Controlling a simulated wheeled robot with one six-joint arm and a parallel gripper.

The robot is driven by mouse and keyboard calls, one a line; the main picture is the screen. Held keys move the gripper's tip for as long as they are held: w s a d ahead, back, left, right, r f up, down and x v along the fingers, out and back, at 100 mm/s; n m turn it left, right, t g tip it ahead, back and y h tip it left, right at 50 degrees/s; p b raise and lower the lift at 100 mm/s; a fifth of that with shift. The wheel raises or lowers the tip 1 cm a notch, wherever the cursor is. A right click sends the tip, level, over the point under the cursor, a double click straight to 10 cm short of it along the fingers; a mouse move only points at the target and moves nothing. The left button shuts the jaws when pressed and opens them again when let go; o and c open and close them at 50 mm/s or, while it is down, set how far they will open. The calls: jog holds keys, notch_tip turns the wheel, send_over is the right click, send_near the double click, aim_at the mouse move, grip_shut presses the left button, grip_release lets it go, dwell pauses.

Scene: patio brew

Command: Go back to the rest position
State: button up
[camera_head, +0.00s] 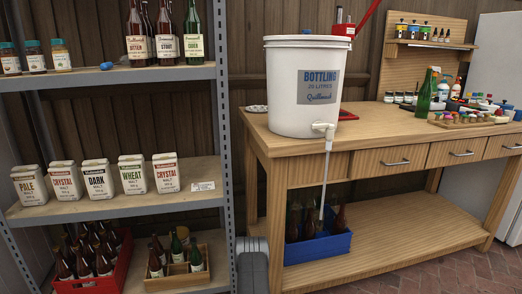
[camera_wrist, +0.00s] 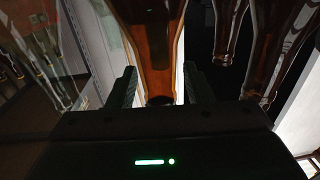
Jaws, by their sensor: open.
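In the wrist view my gripper (camera_wrist: 162,90) shows as two dark fingers, apart from each other. A brown bottle (camera_wrist: 155,50) shows between and beyond them, its narrow end toward the gripper body. I cannot tell whether a finger touches it. In the head view I cannot make out my gripper. A blue crate (camera_head: 320,249) with several dark bottles stands on the lower shelf of the wooden bench (camera_head: 400,238).
More bottles show right (camera_wrist: 226,30) and left (camera_wrist: 40,50) in the wrist view. The head view has a white bottling bucket (camera_head: 300,95) with a tap and hanging tube, a metal shelf (camera_head: 110,75) with malt packs, and a red crate (camera_head: 90,285). Brick floor (camera_head: 470,272) is clear at right.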

jog(key=shift+f, duration=0.25)
jog(key=p+v, duration=0.2)
jog(key=v, duration=1)
jog(key=b+x, duration=0.1)
jog(key=x, duration=0.5)
jog(key=b+x, duration=0.1)
jog(key=x, duration=0.5)
jog(key=shift+r, duration=0.4)
notch_tip(320, 180, up, 24)
jog(key=w+t+p, duration=0.1)
jog(key=p, duration=0.8)
jog(key=w+d+m+t+b, duration=0.1)
jog(key=w+m+t, duration=0.5)
jog(key=w, duration=0.5)
jog(key=shift+w+d+r+t, duration=0.15)
jog(key=shift+d+r+t, duration=0.2)
jog(key=shift+t, duration=0.95)
